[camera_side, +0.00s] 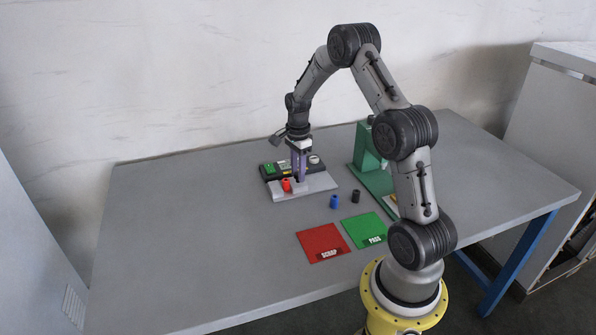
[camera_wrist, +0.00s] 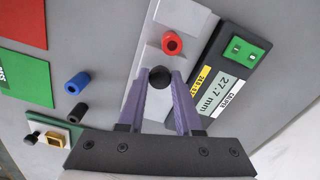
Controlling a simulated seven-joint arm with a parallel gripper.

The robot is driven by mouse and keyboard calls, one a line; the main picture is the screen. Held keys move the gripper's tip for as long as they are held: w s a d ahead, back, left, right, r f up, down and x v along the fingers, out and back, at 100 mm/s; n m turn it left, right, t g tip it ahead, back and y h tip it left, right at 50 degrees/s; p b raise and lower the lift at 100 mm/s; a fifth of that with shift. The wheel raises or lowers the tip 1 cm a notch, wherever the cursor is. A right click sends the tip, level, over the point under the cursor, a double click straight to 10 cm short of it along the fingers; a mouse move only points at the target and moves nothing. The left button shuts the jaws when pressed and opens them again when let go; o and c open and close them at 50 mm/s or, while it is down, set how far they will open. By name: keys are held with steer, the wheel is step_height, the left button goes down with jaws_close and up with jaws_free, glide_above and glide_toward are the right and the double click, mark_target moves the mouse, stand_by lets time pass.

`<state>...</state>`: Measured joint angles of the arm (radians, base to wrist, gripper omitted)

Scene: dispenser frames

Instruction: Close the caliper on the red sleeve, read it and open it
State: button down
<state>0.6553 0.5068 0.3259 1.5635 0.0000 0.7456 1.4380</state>
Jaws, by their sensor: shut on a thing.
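The caliper (camera_wrist: 222,85) is a dark box with a grey display reading 27.7 mm and a green panel; it also shows in the side view (camera_side: 270,174). Beside it lies a pale grey plate (camera_wrist: 192,18). The red sleeve (camera_wrist: 171,43) stands upright on this plate, and shows in the side view (camera_side: 286,185). My gripper (camera_wrist: 160,80) has purple fingers shut on a round black knob (camera_wrist: 160,75) over the plate, a short gap from the red sleeve. In the side view my gripper (camera_side: 300,178) points down just right of the sleeve. The fingers hide what lies under the knob.
A blue sleeve (camera_side: 334,202) and a black sleeve (camera_side: 356,196) lie in front of the plate. A red SCRAP pad (camera_side: 320,240) and a green PASS pad (camera_side: 362,226) are nearer. A green stand (camera_side: 366,160) is at right. The left table is clear.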

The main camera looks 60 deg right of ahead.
mark_target(297, 174)
stand_by(0.6)
steer(key=shift+w+a, duration=0.2)
steer(key=c, duration=0.6)
jaws_free()
step_height(297, 174, up, 14)
steer(key=shift+f, duration=0.1)
